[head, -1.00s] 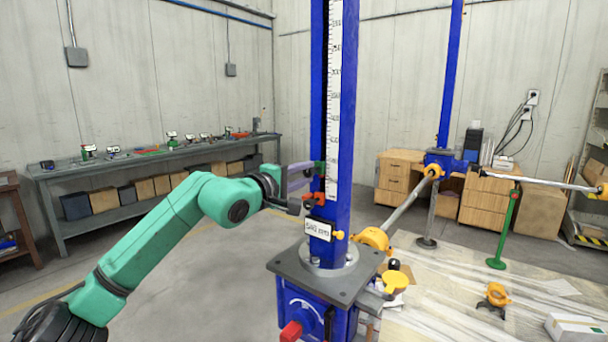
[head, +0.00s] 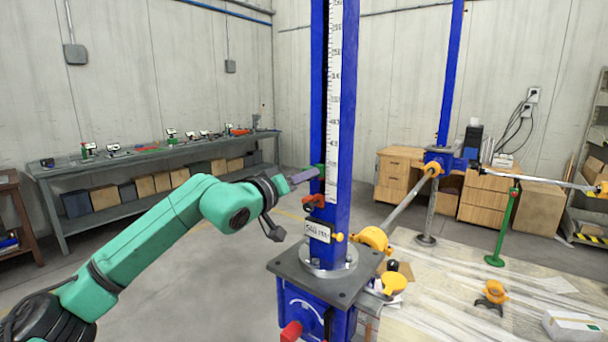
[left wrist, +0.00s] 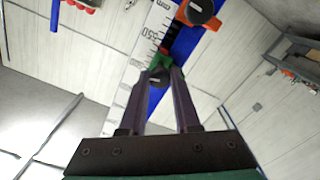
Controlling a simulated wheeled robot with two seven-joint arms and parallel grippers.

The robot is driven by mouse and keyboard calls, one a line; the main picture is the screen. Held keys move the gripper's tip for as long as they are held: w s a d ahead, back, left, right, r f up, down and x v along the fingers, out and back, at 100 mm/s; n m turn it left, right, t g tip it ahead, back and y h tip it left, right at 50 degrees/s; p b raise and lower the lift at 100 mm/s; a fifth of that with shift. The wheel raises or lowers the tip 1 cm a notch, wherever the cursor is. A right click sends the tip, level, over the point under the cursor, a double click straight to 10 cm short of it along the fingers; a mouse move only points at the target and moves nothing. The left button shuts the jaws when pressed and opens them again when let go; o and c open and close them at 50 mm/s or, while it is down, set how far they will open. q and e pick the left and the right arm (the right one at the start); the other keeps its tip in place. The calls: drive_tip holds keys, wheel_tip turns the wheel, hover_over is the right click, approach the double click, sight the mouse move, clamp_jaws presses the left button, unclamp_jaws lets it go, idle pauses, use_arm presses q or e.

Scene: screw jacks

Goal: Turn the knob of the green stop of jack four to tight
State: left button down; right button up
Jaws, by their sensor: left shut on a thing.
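The green stop (head: 321,168) is clamped on the blue column (head: 345,110) beside its white scale. Its dark round knob (left wrist: 158,78), with a pale line across its face, shows in the left wrist view. My left gripper (head: 317,173) reaches the stop from the left. In the left wrist view its two grey-purple fingers (left wrist: 163,80) stand either side of the knob and are shut on it. In the head view the fingers and wrist hide the knob. I cannot read a jack number. My right gripper is not in view.
A red-orange stop (head: 312,202) sits just below on the same column, above a white label plate (head: 317,231). A grey base plate (head: 300,270) lies under it. A second jack (head: 450,90) stands behind right. A long bench (head: 80,172) runs along the left wall. The floor between is clear.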

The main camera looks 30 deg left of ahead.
use_arm(q)
drive_tip(key=shift+m+p, duration=0.35)
drive_tip(key=shift+m, duration=1.05)
drive_tip(key=shift+f, duration=0.1)
drive_tip(key=c, duration=0.6)
unclamp_jaws()
drive_tip(key=s+b, duration=0.3)
drive_tip(key=s, duration=0.1)
drive_tip(key=s+a+b, duration=0.1)
drive_tip(key=s+b, duration=0.2)
drive_tip(key=s, duration=0.2)
drive_tip(key=s+a+b, duration=0.1)
drive_tip(key=s+b, duration=0.2)
drive_tip(key=s, duration=0.2)
drive_tip(key=shift+s, duration=0.2)
